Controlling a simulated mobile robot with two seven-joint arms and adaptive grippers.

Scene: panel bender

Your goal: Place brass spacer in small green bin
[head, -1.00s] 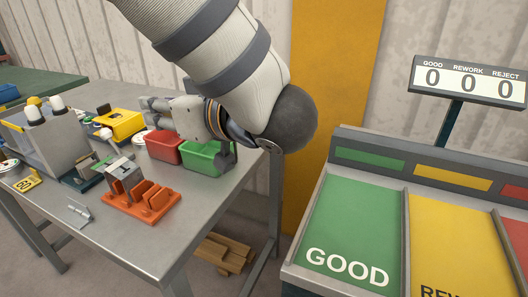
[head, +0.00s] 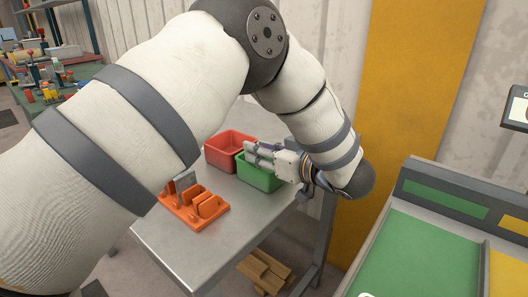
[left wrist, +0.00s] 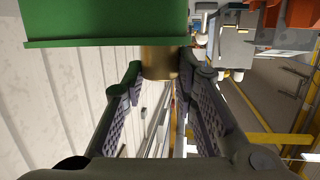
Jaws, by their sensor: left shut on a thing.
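The small green bin (head: 262,178) stands on the grey metal table, right of a red bin. My left gripper (head: 250,152) reaches in from the right, its fingers over the green bin's back part. In the left wrist view, my left gripper (left wrist: 160,82) is shut on the brass spacer (left wrist: 159,63), a short brass cylinder between the fingertips. The green bin (left wrist: 100,25) fills the top left there and its rim edge meets the spacer's upper end, so that end is hidden. I cannot tell whether they touch. The spacer cannot be made out in the head view. My right gripper is not in view.
The red bin (head: 229,148) is close left of the green bin. An orange slotted holder (head: 196,206) sits near the table's front. A sorting bench with a green GOOD lane (head: 420,255) stands at right. Wood pieces (head: 265,272) lie below the table.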

